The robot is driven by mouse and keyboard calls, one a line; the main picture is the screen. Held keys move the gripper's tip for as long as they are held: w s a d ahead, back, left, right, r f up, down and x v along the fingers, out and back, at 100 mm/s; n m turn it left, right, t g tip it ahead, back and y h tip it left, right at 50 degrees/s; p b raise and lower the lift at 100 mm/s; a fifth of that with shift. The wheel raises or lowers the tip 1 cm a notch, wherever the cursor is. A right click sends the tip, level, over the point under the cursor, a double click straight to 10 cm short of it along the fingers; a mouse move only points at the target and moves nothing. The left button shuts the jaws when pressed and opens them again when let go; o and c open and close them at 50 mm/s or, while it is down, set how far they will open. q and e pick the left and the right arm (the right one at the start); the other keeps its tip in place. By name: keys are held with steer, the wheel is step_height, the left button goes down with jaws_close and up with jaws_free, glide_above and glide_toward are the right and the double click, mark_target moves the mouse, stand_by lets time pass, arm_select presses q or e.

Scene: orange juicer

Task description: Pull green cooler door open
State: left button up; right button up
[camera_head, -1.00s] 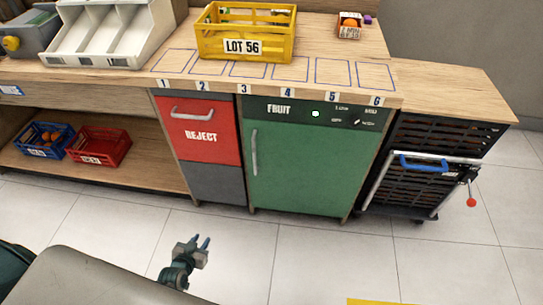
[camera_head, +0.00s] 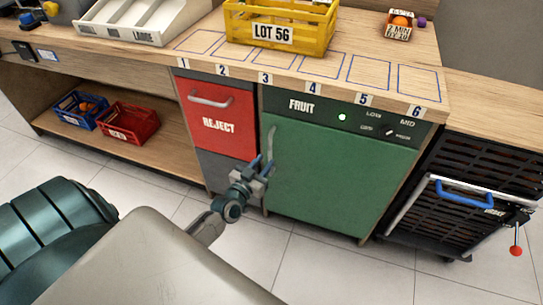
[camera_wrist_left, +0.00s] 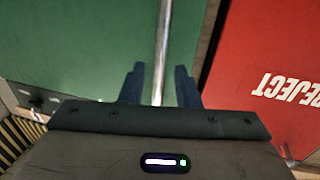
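The green cooler door (camera_head: 335,180) is shut under the counter, below a dark panel marked FRUIT. Its upright metal handle (camera_head: 271,140) is on the door's left side. My left gripper (camera_head: 261,163) is at the lower part of this handle in the head view. In the left wrist view the gripper (camera_wrist_left: 160,88) is open, with one dark finger on each side of the handle bar (camera_wrist_left: 162,45). The bar runs between the fingers, and they look apart from it. My right gripper is not in view.
The red REJECT bin front (camera_head: 216,118) is just left of the cooler. A black crate cart (camera_head: 455,215) with a blue handle stands to the right. A yellow LOT 56 crate (camera_head: 272,34) is on the counter. The floor in front is clear.

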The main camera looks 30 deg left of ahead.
mark_target(270, 155)
arm_select(q)
steer(key=shift+w+a+b, duration=0.1)
steer(key=shift+w+b, duration=0.2)
steer(key=shift+w, duration=2.05)
jaws_close()
